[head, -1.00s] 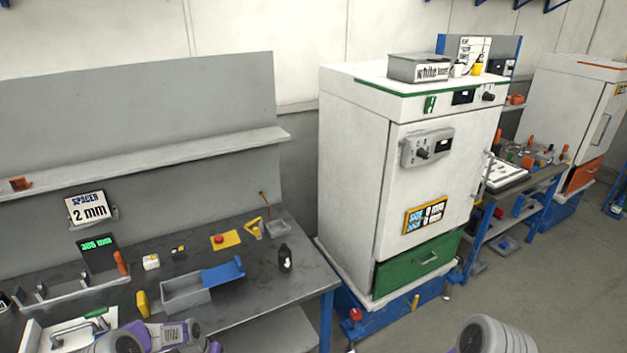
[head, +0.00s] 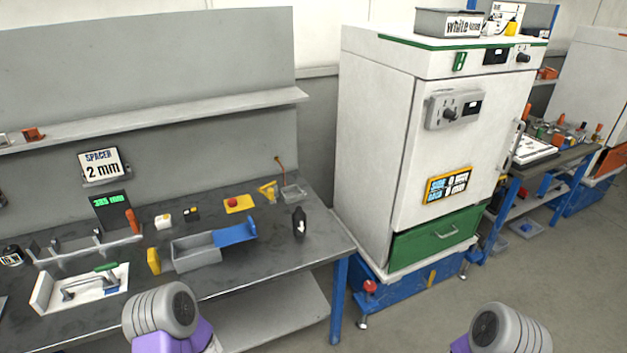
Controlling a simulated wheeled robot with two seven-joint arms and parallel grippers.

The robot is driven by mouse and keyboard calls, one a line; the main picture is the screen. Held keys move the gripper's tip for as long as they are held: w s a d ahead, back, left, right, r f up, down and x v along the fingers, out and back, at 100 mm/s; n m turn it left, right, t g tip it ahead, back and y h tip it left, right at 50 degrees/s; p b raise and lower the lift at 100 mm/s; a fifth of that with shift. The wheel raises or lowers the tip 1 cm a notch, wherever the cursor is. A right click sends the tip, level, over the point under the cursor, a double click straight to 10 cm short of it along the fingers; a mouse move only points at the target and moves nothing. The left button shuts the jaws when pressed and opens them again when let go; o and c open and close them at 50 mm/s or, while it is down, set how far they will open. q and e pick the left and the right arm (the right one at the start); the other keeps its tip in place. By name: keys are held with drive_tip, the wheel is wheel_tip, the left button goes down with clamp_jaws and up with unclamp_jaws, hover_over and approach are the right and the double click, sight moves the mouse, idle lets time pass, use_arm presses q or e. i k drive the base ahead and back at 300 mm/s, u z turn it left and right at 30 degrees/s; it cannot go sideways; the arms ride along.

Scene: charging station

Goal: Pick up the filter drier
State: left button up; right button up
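I cannot tell for certain which thing is the filter drier. A small dark upright bottle-like object with a white patch (head: 299,223) stands near the right end of the grey workbench (head: 270,262); it may be the drier. A white fixture with a metal bar and a green handle (head: 82,290) lies at the bench's front left. Rounded grey and purple links of my left and right arms show at the bottom edge. Neither gripper's fingers are in view.
On the bench are a grey bin with a blue flap (head: 195,253), a yellow block (head: 153,261), a red button on a yellow plate (head: 238,203) and a small grey tray (head: 293,192). A white cabinet with a green drawer (head: 437,233) stands to the right. Floor is open at lower right.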

sight(299, 216)
drive_tip(key=z, duration=0.45)
drive_tip(key=i, duration=1.3)
drive_tip(key=u, duration=0.35)
